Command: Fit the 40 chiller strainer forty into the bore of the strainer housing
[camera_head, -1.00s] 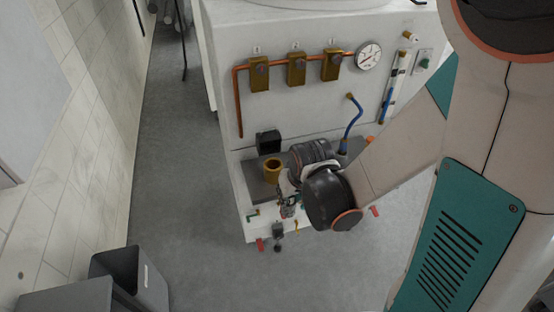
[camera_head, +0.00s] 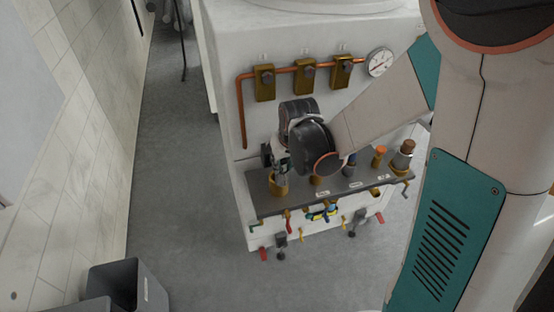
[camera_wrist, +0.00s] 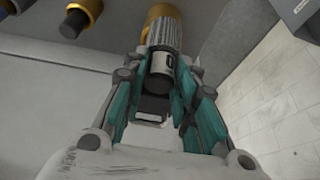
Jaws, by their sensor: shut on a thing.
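My gripper (camera_wrist: 157,100) is shut on the chiller strainer (camera_wrist: 162,64), a grey cylinder with a ribbed far part, a pale marked band and a dark near end. The gold strainer housing (camera_wrist: 163,12) lies straight beyond the strainer's far end in the wrist view. The strainer overlaps the housing's mouth there, so I cannot tell whether its tip is inside the bore or just above it. In the head view my gripper (camera_head: 282,168) points down over the brass housing (camera_head: 278,188) at the left end of the grey shelf. The strainer is mostly hidden there.
The grey shelf (camera_head: 335,198) carries other fittings to the right, including an orange-capped one (camera_head: 379,156) and a brown-topped one (camera_head: 403,155). Valve handles hang along its front. Brass valves (camera_head: 303,77) and a gauge (camera_head: 380,62) are on the panel behind.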

